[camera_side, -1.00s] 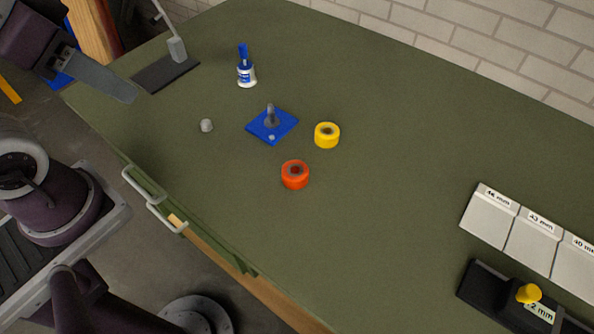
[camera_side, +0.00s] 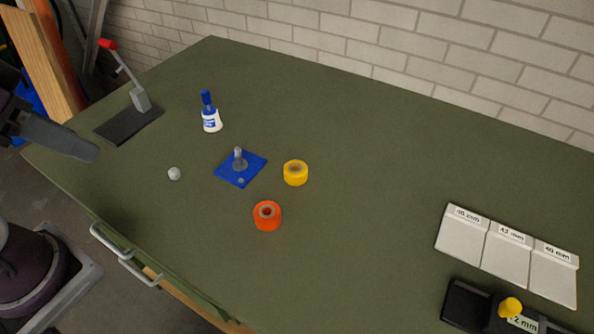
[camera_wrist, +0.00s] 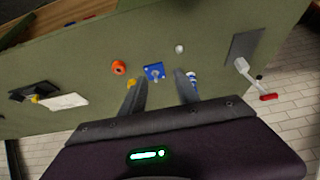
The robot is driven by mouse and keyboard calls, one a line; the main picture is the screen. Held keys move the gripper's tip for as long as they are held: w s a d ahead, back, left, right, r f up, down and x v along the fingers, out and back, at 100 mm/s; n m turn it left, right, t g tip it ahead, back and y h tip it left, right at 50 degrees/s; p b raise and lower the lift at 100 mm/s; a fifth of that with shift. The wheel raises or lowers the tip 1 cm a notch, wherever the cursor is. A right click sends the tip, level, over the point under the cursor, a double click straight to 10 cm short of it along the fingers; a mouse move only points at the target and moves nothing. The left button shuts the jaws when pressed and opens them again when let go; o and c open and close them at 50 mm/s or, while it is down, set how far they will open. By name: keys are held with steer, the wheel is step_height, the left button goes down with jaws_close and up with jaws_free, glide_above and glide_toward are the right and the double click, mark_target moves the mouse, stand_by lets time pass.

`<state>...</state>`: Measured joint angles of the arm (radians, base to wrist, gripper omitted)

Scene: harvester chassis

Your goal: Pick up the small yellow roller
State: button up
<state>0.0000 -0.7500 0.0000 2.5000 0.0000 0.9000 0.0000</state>
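The small yellow roller (camera_side: 295,173) lies on the green table, right of a blue square plate (camera_side: 254,163) with a grey post. An orange-red roller (camera_side: 267,216) lies in front of it, apart from it. In the wrist view the yellow roller (camera_wrist: 131,84) is partly hidden by the left finger. My gripper (camera_wrist: 158,77) is open and empty in the wrist view, its two fingers spread above the table. In the side view a grey finger shows at the left edge, far from the yellow roller.
A white bottle with a blue cap (camera_side: 211,116) and a small grey piece (camera_side: 174,173) stand near the plate. A lever device (camera_side: 130,122) is at the back left. Labelled pale blocks (camera_side: 508,254) and a black fixture with a yellow knob (camera_side: 509,307) are at right. The middle right is clear.

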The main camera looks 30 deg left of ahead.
steer(key=o, duration=0.5)
steer(key=shift+o, duration=0.2)
